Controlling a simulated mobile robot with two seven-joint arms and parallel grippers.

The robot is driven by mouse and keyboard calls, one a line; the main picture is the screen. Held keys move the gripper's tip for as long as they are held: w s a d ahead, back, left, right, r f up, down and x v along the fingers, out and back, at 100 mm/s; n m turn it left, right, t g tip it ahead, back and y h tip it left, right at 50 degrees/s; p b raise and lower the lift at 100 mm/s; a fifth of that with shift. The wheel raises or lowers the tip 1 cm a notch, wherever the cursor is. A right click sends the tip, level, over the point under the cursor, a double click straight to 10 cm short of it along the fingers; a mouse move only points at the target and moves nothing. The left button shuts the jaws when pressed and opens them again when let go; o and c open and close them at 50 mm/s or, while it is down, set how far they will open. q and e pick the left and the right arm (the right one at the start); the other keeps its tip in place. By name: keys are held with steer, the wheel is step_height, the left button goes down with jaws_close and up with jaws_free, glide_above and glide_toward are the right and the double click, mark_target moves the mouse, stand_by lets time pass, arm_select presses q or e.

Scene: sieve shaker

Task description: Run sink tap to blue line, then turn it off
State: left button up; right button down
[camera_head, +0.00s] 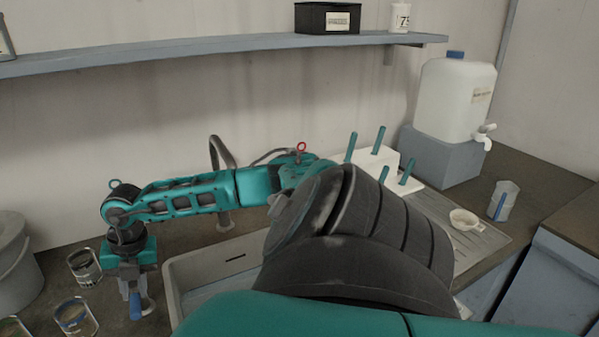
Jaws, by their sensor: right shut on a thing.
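The sink (178,290) is a pale basin at lower centre, largely hidden behind my right arm. A dark slot shows on its inner back wall, and a bluish patch shows low inside; I cannot tell whether this is water or the blue line. The dark tap spout (217,150) rises behind the sink, its lower part partly covered by my forearm. No water stream is visible. My left gripper is out of view.
Glass jars (84,268) and a grey bucket (14,265) stand left of the gripper. A white rack with teal pegs (378,140), a water jug (455,95), a cup (503,200) and a small white bowl (464,219) are at right. A shelf (200,48) runs above.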

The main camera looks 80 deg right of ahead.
steer(key=shift+w+r, duration=0.2)
steer(key=c, duration=1.1)
jaws_free()
steer(key=shift+a+f, duration=0.1)
steer(key=shift+c, duration=0.2)
steer(key=shift+o, duration=1.2)
steer(key=shift+s, duration=0.1)
step_height(320, 180, up, 13)
steer(key=s+d, duration=0.1)
steer(key=s, duration=0.1)
steer(key=shift+d+f, duration=0.2)
steer(key=shift+d, duration=0.1)
steer(key=shift+s+f, duration=0.1)
